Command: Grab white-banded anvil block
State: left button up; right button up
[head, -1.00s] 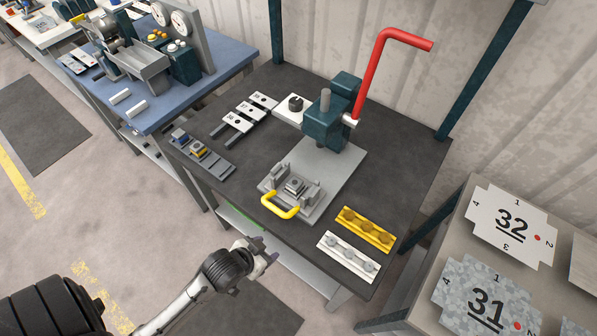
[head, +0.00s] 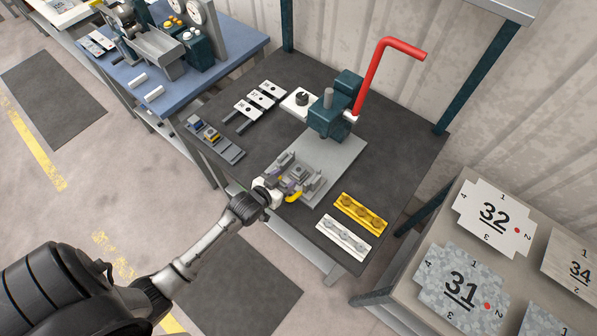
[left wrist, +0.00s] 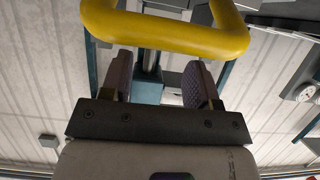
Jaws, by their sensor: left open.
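A grey anvil block (head: 299,174) sits between the guides on the press's sliding plate. A pale band on it is too small to be sure of. Blue-banded (head: 197,124) and yellow-banded (head: 212,135) blocks stand in the dark rack (head: 231,153) at the left of the bench. My left gripper (head: 283,180) is open at the plate's front edge, beside the yellow handle (head: 294,196) and just short of the block. The left wrist view shows its two fingers apart (left wrist: 168,82), with the yellow handle (left wrist: 165,32) crossing close by. My right gripper is out of view.
The green press (head: 330,120) with its red lever (head: 372,75) stands behind the plate. A yellow strip (head: 360,213) and a white strip (head: 344,238) lie on the bench to the right. Numbered plates (head: 268,88) lie at the back left.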

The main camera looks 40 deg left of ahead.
aim_at(297, 171)
pick_arm(q)
jog(key=shift+x, duration=3.15)
jog(key=shift+d, duration=0.1)
jog(key=c, duration=0.9)
